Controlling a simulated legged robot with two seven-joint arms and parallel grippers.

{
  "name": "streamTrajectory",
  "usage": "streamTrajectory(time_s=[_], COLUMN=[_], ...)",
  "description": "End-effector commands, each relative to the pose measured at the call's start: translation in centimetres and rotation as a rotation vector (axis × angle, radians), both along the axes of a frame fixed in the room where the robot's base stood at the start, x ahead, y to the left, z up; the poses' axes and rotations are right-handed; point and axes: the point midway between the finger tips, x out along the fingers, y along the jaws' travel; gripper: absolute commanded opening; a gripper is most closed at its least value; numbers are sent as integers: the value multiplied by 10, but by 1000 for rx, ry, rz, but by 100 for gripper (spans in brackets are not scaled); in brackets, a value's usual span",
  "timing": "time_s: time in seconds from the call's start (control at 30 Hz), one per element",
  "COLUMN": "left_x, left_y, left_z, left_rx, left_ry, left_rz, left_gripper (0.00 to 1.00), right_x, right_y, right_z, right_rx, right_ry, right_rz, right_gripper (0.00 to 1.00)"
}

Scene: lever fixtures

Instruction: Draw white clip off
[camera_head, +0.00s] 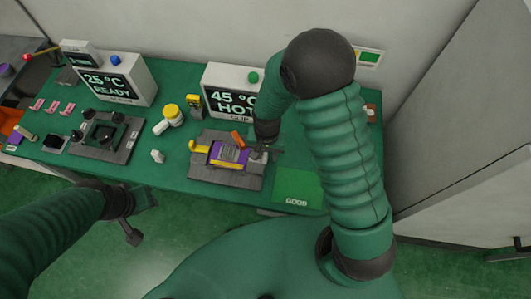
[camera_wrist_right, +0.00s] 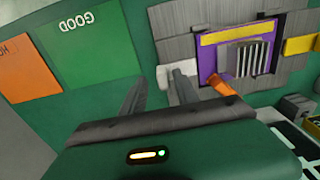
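A pale grey-white clip (camera_wrist_right: 177,71) sits at the edge of the grey fixture (camera_wrist_right: 172,22) in the right wrist view, beside the purple board (camera_wrist_right: 207,58). My right gripper (camera_wrist_right: 158,86) is open, its two dark fingers apart. One finger is close to the clip; I cannot tell whether they touch. In the head view my right gripper (camera_head: 264,147) is at the fixture's right end, and the clip is hard to make out there. An orange lever (camera_wrist_right: 222,85) stands beside the board. My left gripper (camera_head: 140,213) is open and empty in front of the table.
A green GOOD pad (camera_head: 298,188) lies right of the fixture, with an orange pad (camera_wrist_right: 25,67) beyond. A 45 °C HOT display (camera_head: 222,88) stands behind. A yellow-capped bottle (camera_head: 172,115) and another fixture (camera_head: 104,137) are to the left.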

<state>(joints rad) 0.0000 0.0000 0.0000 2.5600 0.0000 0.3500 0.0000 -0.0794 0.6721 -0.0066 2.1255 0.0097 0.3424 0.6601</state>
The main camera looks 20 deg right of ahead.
Motion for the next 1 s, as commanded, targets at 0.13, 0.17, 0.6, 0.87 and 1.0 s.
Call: streamTrajectory(time_s=[0.13,0.17,0.6,0.87,1.0], left_x=[0,0,0,0,0], left_y=[0,0,0,0,0], left_z=[0,0,1,2,2], left_rx=[0,0,0,0,0], left_ry=[0,0,0,0,0], left_rz=[0,0,0,0,0], left_gripper=[36,36,36,36,36], right_x=[0,0,2,2,1], right_y=[0,0,0,-1,-1], right_z=[0,2,108,160,167], right_rx=[0,0,2,1,1], right_ry=[0,0,-8,-2,0], right_rz=[1,1,1,0,0], right_gripper=[36,36,36,36,36])
